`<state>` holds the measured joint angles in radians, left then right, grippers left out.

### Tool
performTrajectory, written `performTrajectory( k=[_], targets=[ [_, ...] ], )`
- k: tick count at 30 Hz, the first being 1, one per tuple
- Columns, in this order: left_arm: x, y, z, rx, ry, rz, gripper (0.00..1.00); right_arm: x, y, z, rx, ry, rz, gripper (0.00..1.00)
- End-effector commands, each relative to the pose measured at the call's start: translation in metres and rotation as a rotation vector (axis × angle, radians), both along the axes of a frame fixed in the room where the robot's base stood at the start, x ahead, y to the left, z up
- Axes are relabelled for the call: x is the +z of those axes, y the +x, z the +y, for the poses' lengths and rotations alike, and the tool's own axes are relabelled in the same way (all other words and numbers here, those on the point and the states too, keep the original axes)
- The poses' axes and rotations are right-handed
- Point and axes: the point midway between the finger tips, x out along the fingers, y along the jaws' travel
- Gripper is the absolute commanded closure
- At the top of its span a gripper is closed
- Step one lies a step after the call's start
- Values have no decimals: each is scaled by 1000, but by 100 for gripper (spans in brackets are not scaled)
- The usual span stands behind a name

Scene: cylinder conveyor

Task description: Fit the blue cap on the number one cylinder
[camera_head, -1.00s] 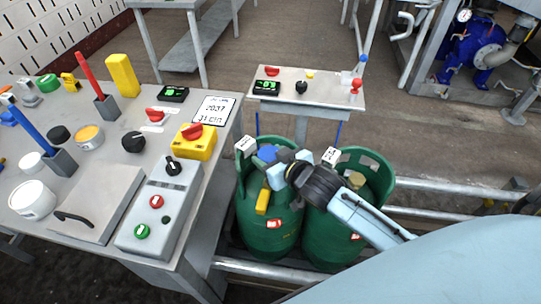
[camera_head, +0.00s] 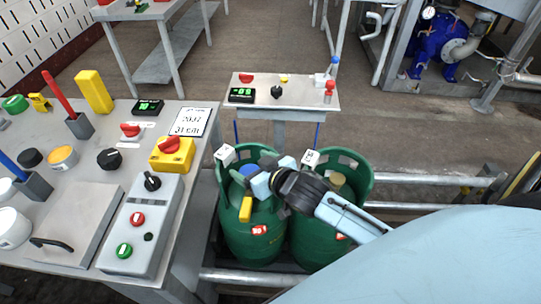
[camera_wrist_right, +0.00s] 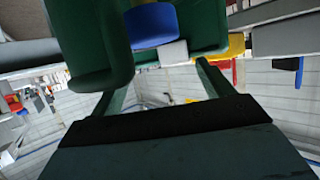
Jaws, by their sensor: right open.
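Two green cylinders with raised collars stand side by side: the left cylinder (camera_head: 250,238) and the right cylinder (camera_head: 318,243). The blue cap (camera_head: 248,169) shows inside the left cylinder's collar, partly hidden; whether it is seated cannot be told. In the right wrist view the blue cap (camera_wrist_right: 153,25) is beyond the fingertips, beside the green collar. My right gripper (camera_head: 254,190) reaches from the right over the left cylinder, close to the cap. Its fingers (camera_wrist_right: 158,80) are apart, with nothing clearly held between them. The cylinder numbers are too small to read. My left gripper is not in view.
A white cube tag (camera_head: 225,154) sits on the left collar, and another tag (camera_head: 310,158) on the right. A yellow part (camera_head: 246,209) shows on the left cylinder. A control table (camera_head: 75,150) stands left, a small table (camera_head: 300,88) behind. Conveyor rails (camera_head: 430,178) run right.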

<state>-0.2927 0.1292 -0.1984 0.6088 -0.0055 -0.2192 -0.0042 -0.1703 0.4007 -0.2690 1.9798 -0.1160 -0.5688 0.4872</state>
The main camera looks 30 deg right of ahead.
Motion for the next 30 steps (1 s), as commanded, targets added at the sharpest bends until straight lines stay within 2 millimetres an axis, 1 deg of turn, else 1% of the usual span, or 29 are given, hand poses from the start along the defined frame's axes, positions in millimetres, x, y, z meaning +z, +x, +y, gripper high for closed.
performTrajectory(
  k=[1,5,9,15,18,21,30],
  targets=[
    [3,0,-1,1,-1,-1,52,4,-9,-1,0,0,2,21],
    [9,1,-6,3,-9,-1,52,14,-33,-5,0,0,3,21],
    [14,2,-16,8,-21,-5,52,25,-59,-8,0,0,3,21],
    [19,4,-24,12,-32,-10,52,38,-90,-12,0,0,2,21],
    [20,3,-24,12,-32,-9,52,42,-100,-14,-1,-1,2,21],
    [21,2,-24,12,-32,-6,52,45,-106,-15,-1,-1,1,21],
    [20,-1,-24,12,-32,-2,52,46,-109,-15,-1,-1,-1,21]
  ],
)
